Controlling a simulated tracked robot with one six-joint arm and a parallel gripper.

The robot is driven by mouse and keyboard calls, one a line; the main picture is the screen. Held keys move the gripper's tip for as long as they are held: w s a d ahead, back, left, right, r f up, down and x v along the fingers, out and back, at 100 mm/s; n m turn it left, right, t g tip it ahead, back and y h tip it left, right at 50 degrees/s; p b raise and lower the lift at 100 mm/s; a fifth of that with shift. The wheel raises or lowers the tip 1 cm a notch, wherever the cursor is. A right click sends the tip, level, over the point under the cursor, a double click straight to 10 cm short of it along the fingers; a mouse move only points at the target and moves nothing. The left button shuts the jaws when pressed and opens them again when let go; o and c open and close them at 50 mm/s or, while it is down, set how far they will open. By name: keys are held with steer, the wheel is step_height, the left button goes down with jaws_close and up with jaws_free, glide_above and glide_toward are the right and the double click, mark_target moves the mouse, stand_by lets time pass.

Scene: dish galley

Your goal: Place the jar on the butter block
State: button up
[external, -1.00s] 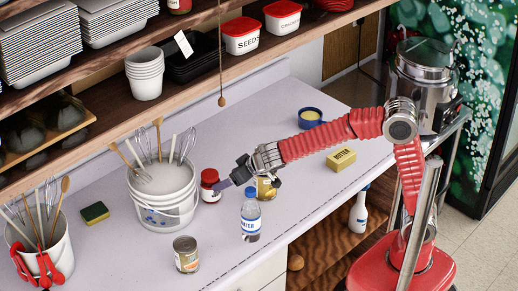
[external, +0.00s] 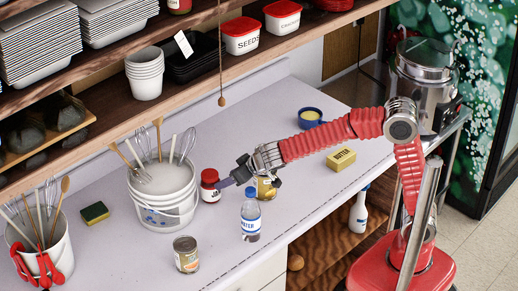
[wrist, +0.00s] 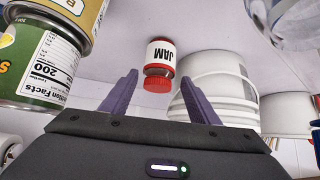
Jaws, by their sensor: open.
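The jar (external: 210,186) is red with a white label and stands upright on the counter just right of the white bucket. In the wrist view the jar (wrist: 160,53) appears upside down, labelled JAM, between and beyond the fingers. My gripper (external: 229,183) is open at about the jar's height, with its fingertips pointing at the jar; the wrist view shows the two purple fingers (wrist: 160,95) apart with nothing held. The yellow butter block (external: 341,159) lies on the counter at the right, beyond my forearm, with a clear top.
A white bucket of whisks (external: 165,203) stands left of the jar. A water bottle (external: 250,217), a can (external: 187,254) and a yellow-labelled can (external: 265,189) partly behind my wrist stand nearby. A blue cup (external: 309,117) sits behind the butter. A sponge (external: 95,212) lies far left.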

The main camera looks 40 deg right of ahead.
steer(key=shift+r, duration=0.1)
step_height(320, 180, up, 10)
steer(key=a+n+y, duration=0.3)
steer(key=a+y, duration=0.3)
steer(key=a, duration=0.3)
steer(key=w+d+m+t+h, duration=0.3)
steer(key=w+d+t+h, duration=0.25)
steer(key=d, duration=0.35)
steer(key=shift+y, duration=0.45)
steer(key=shift+s+a+f, duration=0.15)
steer(key=shift+a+f, duration=0.05)
steer(key=shift+f, duration=1.05)
steer(key=shift+s+a+f, duration=0.1)
steer(key=shift+a+f, duration=0.05)
steer(key=shift+f, duration=1.1)
